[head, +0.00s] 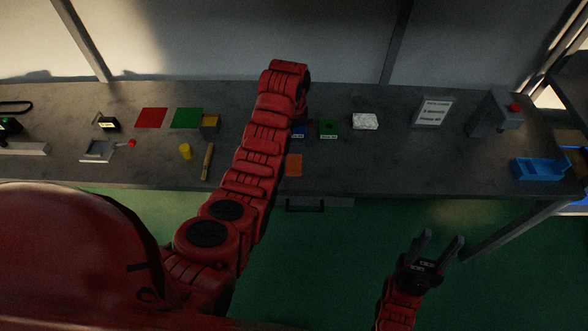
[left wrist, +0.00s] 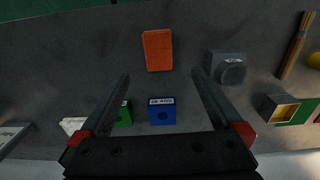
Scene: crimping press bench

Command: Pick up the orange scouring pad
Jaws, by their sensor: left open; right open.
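The orange scouring pad (head: 294,165) lies flat on the grey bench near its front edge, just right of my left arm in the head view. In the left wrist view the pad (left wrist: 157,50) is whole and unblocked. My left gripper (left wrist: 161,75) is open and empty above the bench, and in that picture the pad lies just beyond its fingertips, roughly between their lines. In the head view my arm hides the left fingers. My right gripper (head: 437,247) is open and empty, over the green floor in front of the bench.
A labelled blue box (left wrist: 162,112) and a green box (head: 329,128) stand behind the pad. A grey block with a round top (left wrist: 229,68) is beside it. A wooden-handled brush (head: 207,161) and yellow cup (head: 185,151) lie further left. Bench right of the pad is clear.

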